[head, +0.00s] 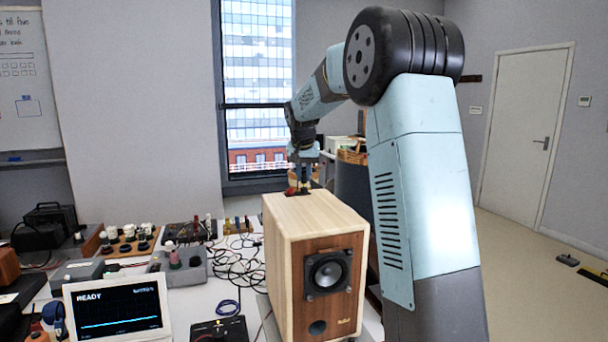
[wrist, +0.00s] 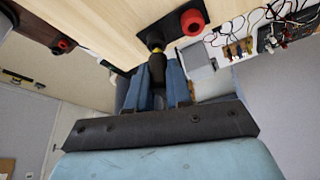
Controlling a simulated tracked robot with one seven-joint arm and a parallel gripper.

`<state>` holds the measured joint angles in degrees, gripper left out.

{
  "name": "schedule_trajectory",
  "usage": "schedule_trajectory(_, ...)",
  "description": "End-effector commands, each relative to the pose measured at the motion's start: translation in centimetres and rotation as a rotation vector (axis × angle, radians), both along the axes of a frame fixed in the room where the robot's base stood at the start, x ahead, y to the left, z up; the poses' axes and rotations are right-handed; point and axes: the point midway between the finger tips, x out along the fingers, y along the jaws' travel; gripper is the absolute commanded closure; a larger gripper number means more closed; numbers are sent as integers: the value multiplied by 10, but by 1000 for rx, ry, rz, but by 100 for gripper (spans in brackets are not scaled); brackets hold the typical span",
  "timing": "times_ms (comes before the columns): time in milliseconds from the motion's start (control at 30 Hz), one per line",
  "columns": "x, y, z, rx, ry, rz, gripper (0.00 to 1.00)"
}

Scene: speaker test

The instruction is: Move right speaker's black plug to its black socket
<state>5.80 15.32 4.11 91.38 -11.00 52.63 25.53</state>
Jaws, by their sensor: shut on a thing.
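The right speaker (head: 298,225) is a pale wood box with a brown front and a round driver, standing upright on the bench. A dark terminal plate shows in the wrist view, with a red socket (wrist: 192,22) on it. My gripper (wrist: 165,82), blue-fingered, is shut on the black plug (wrist: 157,70), whose yellow band shows at its far end. The plug points at the plate beside the red socket; the black socket is mostly hidden there, and I cannot tell whether the plug touches it. In the head view my gripper (head: 303,172) is above the speaker's rear top edge.
A second red terminal (wrist: 63,45) is on a wooden surface at left in the wrist view.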

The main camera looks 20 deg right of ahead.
Motion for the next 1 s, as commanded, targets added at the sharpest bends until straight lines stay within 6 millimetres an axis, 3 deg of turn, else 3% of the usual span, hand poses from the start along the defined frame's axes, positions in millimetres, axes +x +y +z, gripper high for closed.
schedule_trajectory(1000,0,0,-16,0,2,1,100)
